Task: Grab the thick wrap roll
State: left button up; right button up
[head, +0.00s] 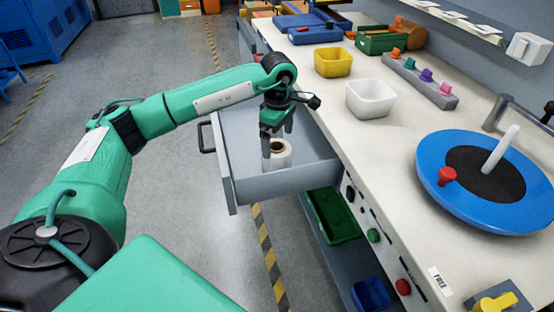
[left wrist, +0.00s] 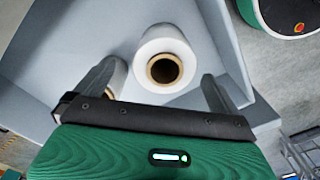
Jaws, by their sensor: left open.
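A white wrap roll with a brown core (head: 284,160) stands upright in the open grey drawer (head: 243,186). It also shows in the left wrist view (left wrist: 147,52), near the middle between the fingers. A second white roll (left wrist: 119,74) is beside it on the left, partly hidden by a finger. The nearer, fuller-looking roll seems the thick one, but I cannot compare both fully. My left gripper (head: 275,147) points down into the drawer, open, with its fingers on either side of the roll; it also shows in the left wrist view (left wrist: 161,72). My right gripper is out of view.
The drawer walls stand close around the gripper. The white worktop (head: 388,147) is to the right, with a white bin (head: 370,99), a yellow bin (head: 333,62) and a blue turntable (head: 433,190). A green bin (head: 333,216) sits on the shelf below.

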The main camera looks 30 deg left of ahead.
pick_arm(q)
jog(key=shift+s+f, duration=0.2)
jog(key=shift+f, duration=1.2)
jog(key=shift+s+f, duration=0.15)
jog(key=shift+f, duration=1.2)
jog(key=c, duration=1.3)
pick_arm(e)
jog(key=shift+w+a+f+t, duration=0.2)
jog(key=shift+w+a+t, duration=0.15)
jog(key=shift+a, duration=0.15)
pick_arm(q)
jog(key=shift+r, duration=0.2)
